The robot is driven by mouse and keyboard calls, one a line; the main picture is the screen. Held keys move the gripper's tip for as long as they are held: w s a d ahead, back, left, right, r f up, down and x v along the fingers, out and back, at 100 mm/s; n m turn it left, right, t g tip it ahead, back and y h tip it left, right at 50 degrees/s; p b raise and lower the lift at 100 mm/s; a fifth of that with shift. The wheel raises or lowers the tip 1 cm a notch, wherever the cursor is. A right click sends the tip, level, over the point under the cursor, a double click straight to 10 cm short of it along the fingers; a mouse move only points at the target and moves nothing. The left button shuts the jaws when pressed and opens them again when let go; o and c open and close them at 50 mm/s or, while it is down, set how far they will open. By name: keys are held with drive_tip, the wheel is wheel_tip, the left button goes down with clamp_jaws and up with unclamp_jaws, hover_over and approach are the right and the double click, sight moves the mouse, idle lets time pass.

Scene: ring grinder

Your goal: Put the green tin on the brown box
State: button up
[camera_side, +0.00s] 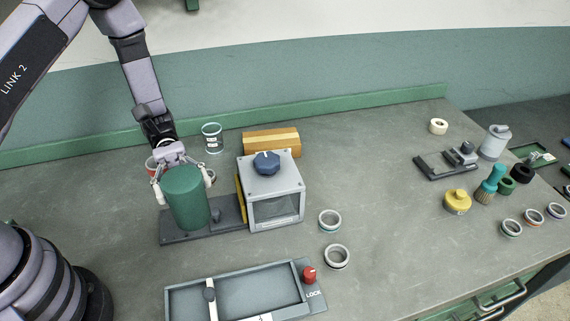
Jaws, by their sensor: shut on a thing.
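The green tin (187,198) is a dark green cylinder left of the middle of the bench. My gripper (181,178) is shut on it, with a pale finger on each side. The tin is about upright and overlaps the dark base plate of the grey machine; I cannot tell whether it touches the plate. The brown box (270,139), orange-brown and long, lies on the bench behind the grey machine, to the right of and beyond the tin. Its front lower part is partly hidden by the machine.
The grey machine (276,195) with a blue knob stands between tin and box. A clear beaker (212,138) stands left of the box. A tray (240,295) with a red knob lies in front. Rings (337,256) lie right of the machine. The bench centre-right is clear.

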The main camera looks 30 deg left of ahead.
drive_tip(key=w+a+n+t+h, duration=0.1)
drive_tip(key=w+n+t+h, duration=0.1)
drive_tip(key=w+n+t, duration=0.85)
drive_tip(key=n+t+y, duration=0.5)
drive_tip(key=t, duration=0.7)
hover_over(268, 138)
drive_tip(key=shift+g, duration=0.25)
drive_tip(key=shift+f, duration=5.8)
drive_tip(key=shift+f, duration=0.15)
drive_tip(key=o, duration=1.2)
